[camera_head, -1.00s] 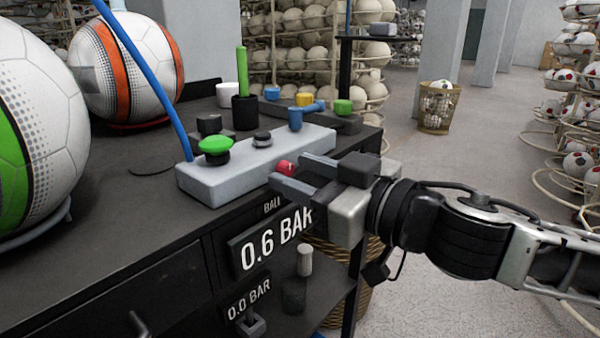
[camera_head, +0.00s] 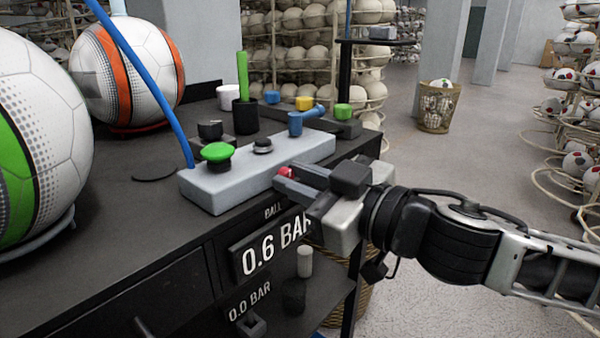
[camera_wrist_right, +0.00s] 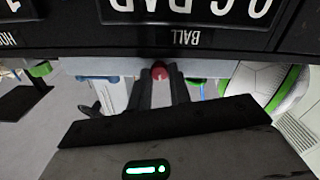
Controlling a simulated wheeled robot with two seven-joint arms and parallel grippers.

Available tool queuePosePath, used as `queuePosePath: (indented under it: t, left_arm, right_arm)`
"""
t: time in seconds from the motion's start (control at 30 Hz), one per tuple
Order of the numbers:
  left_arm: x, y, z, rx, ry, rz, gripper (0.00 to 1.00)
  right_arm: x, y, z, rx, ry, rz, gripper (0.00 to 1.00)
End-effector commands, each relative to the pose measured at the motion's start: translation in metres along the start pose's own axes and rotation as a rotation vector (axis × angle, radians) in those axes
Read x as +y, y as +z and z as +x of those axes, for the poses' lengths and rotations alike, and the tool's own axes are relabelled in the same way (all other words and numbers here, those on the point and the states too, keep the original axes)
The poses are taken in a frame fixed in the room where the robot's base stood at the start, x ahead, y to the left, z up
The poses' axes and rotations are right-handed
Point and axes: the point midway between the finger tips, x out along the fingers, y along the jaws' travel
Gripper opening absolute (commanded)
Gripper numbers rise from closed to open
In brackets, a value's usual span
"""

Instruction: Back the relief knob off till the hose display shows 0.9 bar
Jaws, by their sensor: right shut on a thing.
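The relief knob appears to be the small red knob (camera_head: 284,171) on the front face of the grey valve block (camera_head: 225,187). My right gripper (camera_head: 283,178) is shut on it; the wrist view shows the red knob (camera_wrist_right: 160,72) between the two fingers. The hose display (camera_wrist_right: 14,6) is at the left edge of the wrist view, upside down; only a leading 1 shows and the rest is cut off. In the head view my gripper hides it. The ball display (camera_head: 272,250) reads 0.6 BAR. My left gripper is not in view.
A green button (camera_head: 216,151), a dark knob (camera_head: 263,145) and a blue valve handle (camera_head: 300,122) stand on the block. A blue hose (camera_head: 140,80) rises from its left end. A lower display (camera_head: 250,301) reads 0.0 BAR. Balls stand on the bench at left.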

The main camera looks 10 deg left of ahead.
Motion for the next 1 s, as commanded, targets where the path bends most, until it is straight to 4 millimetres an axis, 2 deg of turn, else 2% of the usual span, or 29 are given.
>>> queuePosePath:
  t: [0.17,0.2,0.27,0.77,0.87,1.0]
  left_arm:
    - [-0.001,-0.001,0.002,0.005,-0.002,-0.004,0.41]
    - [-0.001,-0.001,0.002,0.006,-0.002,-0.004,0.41]
    - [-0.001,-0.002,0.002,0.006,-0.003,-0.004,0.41]
    - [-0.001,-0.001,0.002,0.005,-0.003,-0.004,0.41]
    - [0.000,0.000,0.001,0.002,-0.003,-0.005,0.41]
    - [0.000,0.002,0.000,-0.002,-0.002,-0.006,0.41]
  right_arm:
    - [0.000,0.000,0.000,0.000,0.001,0.000,0.00]
    - [0.000,0.001,0.000,0.000,0.001,0.000,0.28]
    - [0.000,0.000,0.000,0.000,0.001,0.001,0.41]
    - [0.001,0.000,-0.004,0.000,0.001,0.002,0.41]
    - [0.001,0.001,-0.015,-0.001,0.002,0.003,0.41]
    - [0.002,0.002,-0.044,-0.003,0.005,0.003,0.41]
